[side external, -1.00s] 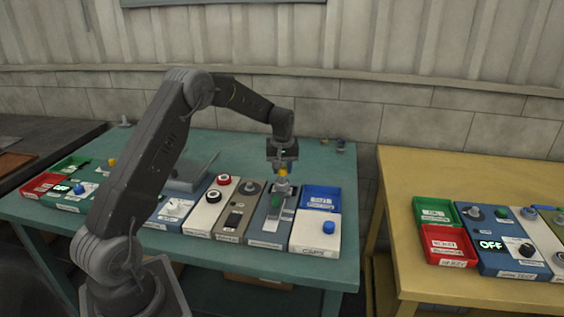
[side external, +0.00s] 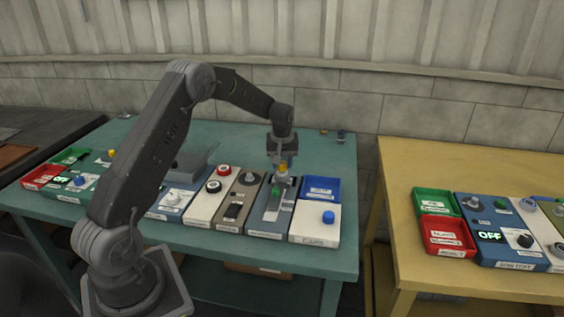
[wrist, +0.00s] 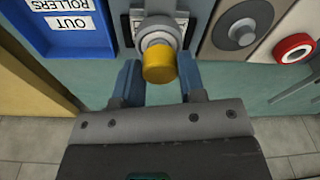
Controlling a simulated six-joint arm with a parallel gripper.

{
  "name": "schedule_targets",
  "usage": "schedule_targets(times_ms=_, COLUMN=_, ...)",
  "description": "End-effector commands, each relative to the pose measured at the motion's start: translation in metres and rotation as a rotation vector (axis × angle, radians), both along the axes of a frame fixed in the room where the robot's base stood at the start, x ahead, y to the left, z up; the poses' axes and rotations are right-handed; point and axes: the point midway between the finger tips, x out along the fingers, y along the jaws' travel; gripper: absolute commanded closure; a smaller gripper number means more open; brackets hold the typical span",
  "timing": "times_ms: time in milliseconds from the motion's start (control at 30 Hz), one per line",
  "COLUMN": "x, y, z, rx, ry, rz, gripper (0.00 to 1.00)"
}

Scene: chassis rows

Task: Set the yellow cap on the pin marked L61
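The yellow cap (wrist: 159,66) is at my fingertips in the wrist view, in line with a light grey round pin mount (wrist: 158,37) on the blue-grey panel. In the side view the yellow cap (side external: 283,168) is just below my gripper (side external: 283,162), over the grey mount (side external: 282,181). My gripper (wrist: 162,80) has one blue finger close against each side of the cap and appears shut on it. The cap hides the pin's tip, so I cannot tell if it is seated. A label is partly visible behind the mount, but I cannot read it.
A blue tray (side external: 321,189) and a white caps panel with a blue cap (side external: 328,217) stand to the right. A green part (side external: 276,191) lies close in front of the mount.

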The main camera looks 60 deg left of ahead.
Motion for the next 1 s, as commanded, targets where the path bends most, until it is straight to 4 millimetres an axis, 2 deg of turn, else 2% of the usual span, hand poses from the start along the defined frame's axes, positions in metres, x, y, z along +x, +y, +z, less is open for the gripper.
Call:
schedule_targets(times_ms=33, x=0.000, y=0.000, z=0.000, rx=0.000, ry=0.000, rz=0.000, gripper=0.58)
schedule_targets(times_ms=267, x=0.000, y=0.000, z=0.000, rx=0.000, ry=0.000, rz=0.000, gripper=0.36)
schedule_targets(times_ms=567, x=0.000, y=0.000, z=0.003, rx=0.000, ry=-0.001, rz=0.000, gripper=0.36)
schedule_targets(times_ms=767, x=-0.001, y=-0.003, z=0.032, rx=0.002, ry=-0.004, rz=0.000, gripper=0.36)
schedule_targets(times_ms=1000, x=-0.005, y=-0.009, z=0.086, rx=0.003, ry=-0.005, rz=0.000, gripper=0.36)
